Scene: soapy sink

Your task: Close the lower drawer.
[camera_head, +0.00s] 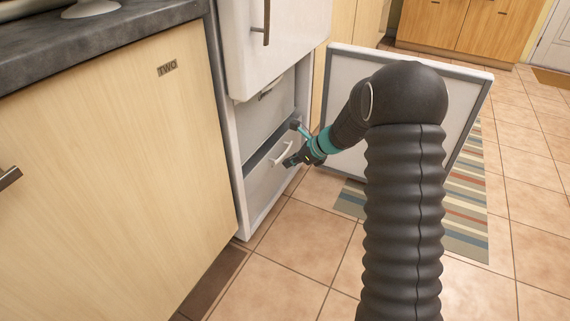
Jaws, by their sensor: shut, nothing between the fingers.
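The lower drawer (262,188) is a white-grey drawer front low inside the open fridge compartment (240,150). It has a pale curved handle (281,153). Its upper edge shows a dark gap, and I cannot tell how far out it stands. My gripper (289,162) is shut and empty, right at the drawer's handle side. I cannot tell whether it touches the drawer front or handle. A second drawer (268,95) lies above, mostly hidden by the upper white door (272,40).
The fridge's lower door (345,80) stands wide open to the right, behind my arm. A wooden cabinet marked TWO (110,170) stands to the left. A striped rug (466,210) lies on the tiled floor (285,275). The floor in front is clear.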

